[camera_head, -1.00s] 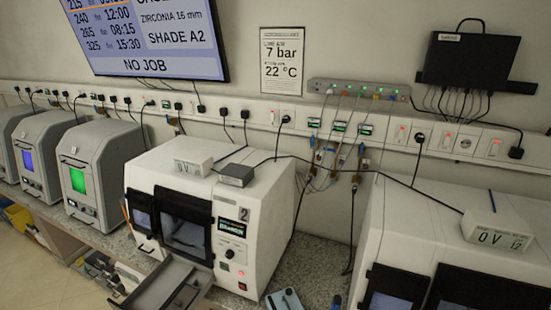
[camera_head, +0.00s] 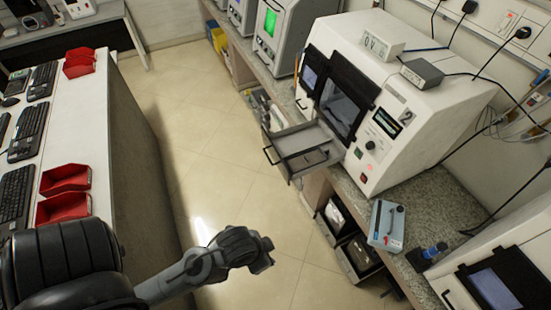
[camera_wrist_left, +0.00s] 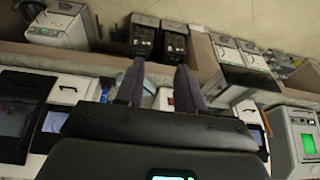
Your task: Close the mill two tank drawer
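Mill two (camera_head: 440,90) is a white machine with a "2" label on the bench in the head view. Its tank drawer (camera_head: 298,141) is pulled out from the lower front and sticks out over the bench edge, with a handle at its outer end. My left gripper (camera_head: 266,254) is over the aisle, below the drawer in the picture and apart from it. In the left wrist view my left gripper's two fingers (camera_wrist_left: 159,84) are spread with nothing between them. My right gripper is in neither current view.
Open bins (camera_head: 345,222) stand under the bench near the drawer. A blue-grey device (camera_head: 386,226) lies on the bench beside the mill. A white counter with keyboards (camera_head: 30,130) and red trays (camera_head: 66,178) stands on the left. The aisle floor (camera_head: 190,110) between is clear.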

